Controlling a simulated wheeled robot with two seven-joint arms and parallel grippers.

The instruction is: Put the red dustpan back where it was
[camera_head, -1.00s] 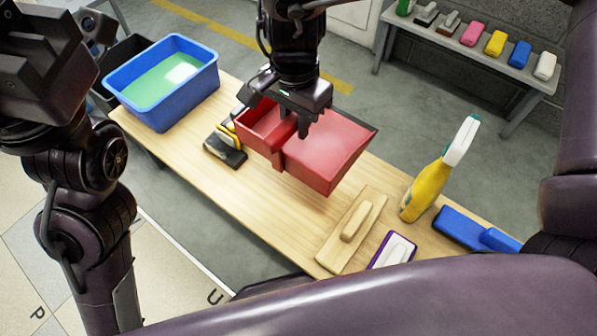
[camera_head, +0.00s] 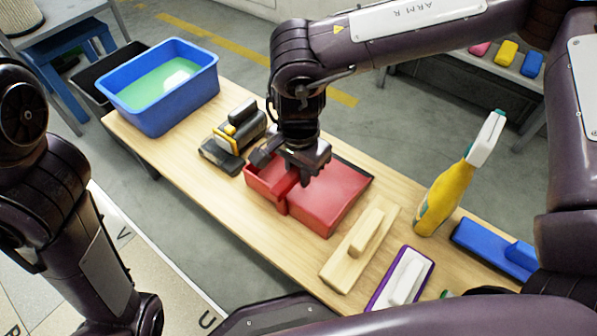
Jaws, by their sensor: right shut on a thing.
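The red dustpan (camera_head: 332,205) is at the middle of the wooden table, between the dark-and-yellow tool and the wooden float. It looks level and at or very near the tabletop; I cannot tell whether it fully rests there. My right gripper (camera_head: 291,176) comes down from above and is shut on the dustpan near its handle part, hiding some of it. My left arm (camera_head: 45,190) shows at the left, but its gripper is out of view.
A blue tub (camera_head: 165,112) with green liquid stands at the table's far left end. The black-and-yellow tool (camera_head: 222,148) is left of the dustpan. The wooden float (camera_head: 356,250), purple-edged float (camera_head: 402,279), yellow spray bottle (camera_head: 445,190) and blue float (camera_head: 490,245) are to the right.

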